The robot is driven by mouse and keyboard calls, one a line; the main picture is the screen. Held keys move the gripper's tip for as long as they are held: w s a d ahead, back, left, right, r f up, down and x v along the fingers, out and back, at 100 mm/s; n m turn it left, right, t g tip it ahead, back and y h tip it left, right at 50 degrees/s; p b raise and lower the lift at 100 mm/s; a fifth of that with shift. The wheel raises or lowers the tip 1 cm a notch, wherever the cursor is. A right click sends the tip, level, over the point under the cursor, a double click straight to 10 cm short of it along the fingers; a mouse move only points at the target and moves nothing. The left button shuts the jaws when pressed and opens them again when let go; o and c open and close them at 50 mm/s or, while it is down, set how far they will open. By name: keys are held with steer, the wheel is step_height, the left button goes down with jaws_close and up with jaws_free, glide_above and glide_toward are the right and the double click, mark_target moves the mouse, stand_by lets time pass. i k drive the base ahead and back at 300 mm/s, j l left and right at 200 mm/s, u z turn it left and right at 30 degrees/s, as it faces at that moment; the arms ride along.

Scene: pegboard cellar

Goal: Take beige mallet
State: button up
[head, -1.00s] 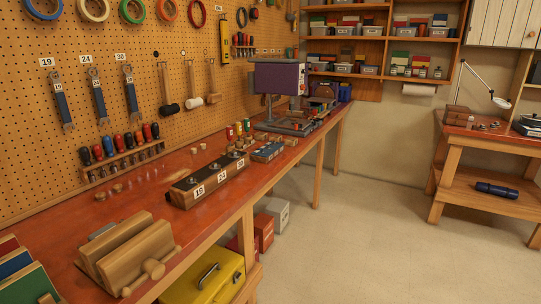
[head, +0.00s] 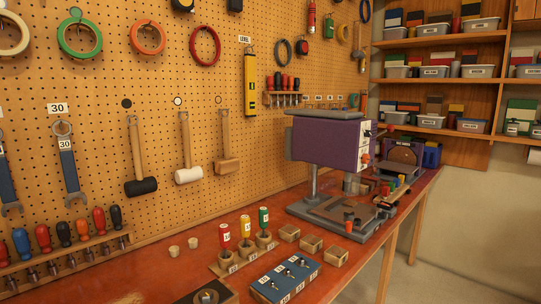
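Three mallets hang by their handles on the pegboard, heads down. The rightmost has a wooden handle and a tan, beige-looking block head (head: 229,166). The middle mallet has a white head (head: 188,175), and the left one has a black head (head: 140,187). Small round markers sit on the board above them: a black one, a white-centred one and a faint one above the beige mallet. My gripper is not in view, so I cannot see whether it is open or shut.
The red-topped bench (head: 150,274) runs below the pegboard. It bears a screwdriver rack (head: 68,253), labelled coloured bottles in a wooden holder (head: 245,252), a blue block (head: 285,278) and a purple drill-press-like machine (head: 326,140). Bench top below the mallets is mostly clear.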

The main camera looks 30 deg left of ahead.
mark_target(229, 165)
steer(key=i+z, duration=0.35)
steer(key=i, duration=0.5)
steer(key=i+l+u, duration=0.1)
steer(key=i+u, duration=0.25)
steer(key=i+l+u, duration=0.3)
steer(key=k+j, duration=0.1)
